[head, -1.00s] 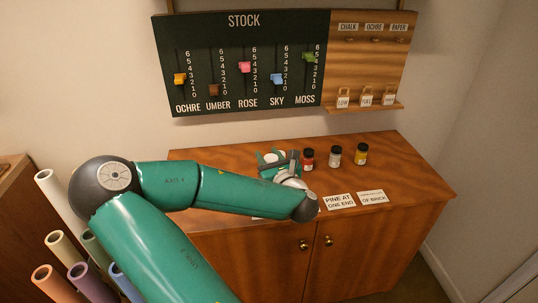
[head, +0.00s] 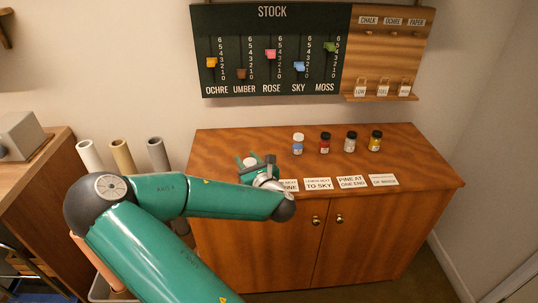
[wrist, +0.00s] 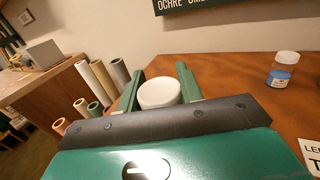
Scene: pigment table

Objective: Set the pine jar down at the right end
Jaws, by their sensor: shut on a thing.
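My gripper (head: 257,166) is over the left part of the cabinet top, shut on a white-lidded jar (head: 250,161). In the wrist view the round white lid (wrist: 160,93) sits between the two green fingers; the jar's body is hidden, so its pine colour does not show. I cannot tell whether its base touches the wood. To the right stand, apart in a row, a blue jar (head: 298,144), a red jar (head: 325,143), a pale grey jar (head: 350,142) and a yellow jar (head: 375,141).
The cabinet top (head: 420,160) is bare right of the yellow jar. Cards lie along its front edge, including "PINE AT ONE END" (head: 352,182) and one ending "TO SKY" (head: 319,184). The stock board (head: 272,50) hangs behind. Paper rolls (head: 123,157) stand at the left.

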